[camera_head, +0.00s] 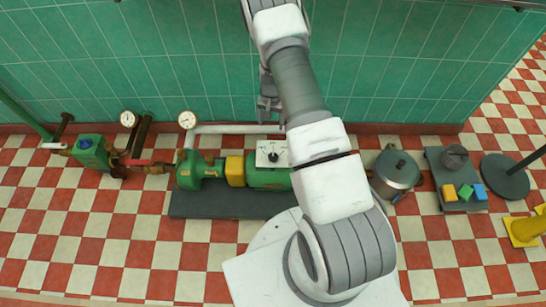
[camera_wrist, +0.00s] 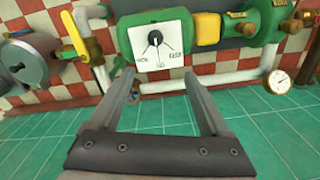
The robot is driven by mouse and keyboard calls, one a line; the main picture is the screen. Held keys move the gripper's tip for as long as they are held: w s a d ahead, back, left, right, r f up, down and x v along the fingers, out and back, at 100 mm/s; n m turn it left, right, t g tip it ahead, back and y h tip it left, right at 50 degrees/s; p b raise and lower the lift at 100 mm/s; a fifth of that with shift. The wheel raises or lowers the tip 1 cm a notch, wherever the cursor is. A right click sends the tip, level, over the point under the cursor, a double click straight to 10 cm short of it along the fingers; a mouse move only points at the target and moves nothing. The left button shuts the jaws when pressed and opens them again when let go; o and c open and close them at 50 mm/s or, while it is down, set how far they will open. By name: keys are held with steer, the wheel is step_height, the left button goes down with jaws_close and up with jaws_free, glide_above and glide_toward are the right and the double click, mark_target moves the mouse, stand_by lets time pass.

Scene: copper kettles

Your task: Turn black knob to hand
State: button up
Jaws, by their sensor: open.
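A black knob (camera_wrist: 155,38) sits on a white plate (camera_wrist: 157,47) with small lettering, fixed to a green pump motor (camera_wrist: 203,22). In the wrist view the plate is at upper centre; its lettering is too small to read surely. In the head view the plate (camera_head: 264,153) is left of my arm, and the knob (camera_head: 273,156) is a small dark spot. My gripper (camera_wrist: 160,78) is open and empty, its fingers apart and pointing towards the plate, not touching the knob. In the head view my gripper (camera_head: 268,103) is partly hidden by my arm, near the green wall.
A pale pipe (camera_head: 235,129) runs behind the motor. Gauges (camera_head: 187,120) and a yellow coupling (camera_head: 235,171) lie left. Right of my arm are a grey pot (camera_head: 396,170) and a tray (camera_head: 434,165) with coloured blocks. The checkered floor in front is clear.

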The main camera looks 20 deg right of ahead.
mark_target(273, 156)
steer(key=f+b, duration=0.1)
steer(key=f, duration=0.6)
steer(key=f+b, duration=0.2)
steer(key=f, duration=0.5)
steer(key=f+b, duration=0.2)
steer(key=f, duration=0.5)
steer(key=shift+s+d+f, duration=0.1)
steer(key=shift+s+d, duration=0.15)
steer(key=shift+s, duration=0.15)
jaws_close()
steer(key=shift+b, duration=0.3)
steer(key=shift+m+b, duration=0.35)
steer(key=shift+m, duration=0.05)
steer(key=m+b, duration=0.2)
steer(key=shift+f+m, duration=0.1)
steer(key=shift+m, duration=0.3)
steer(key=m+b, duration=0.3)
steer(key=m, duration=0.2)
steer(key=shift+m, duration=0.4)
jaws_free()
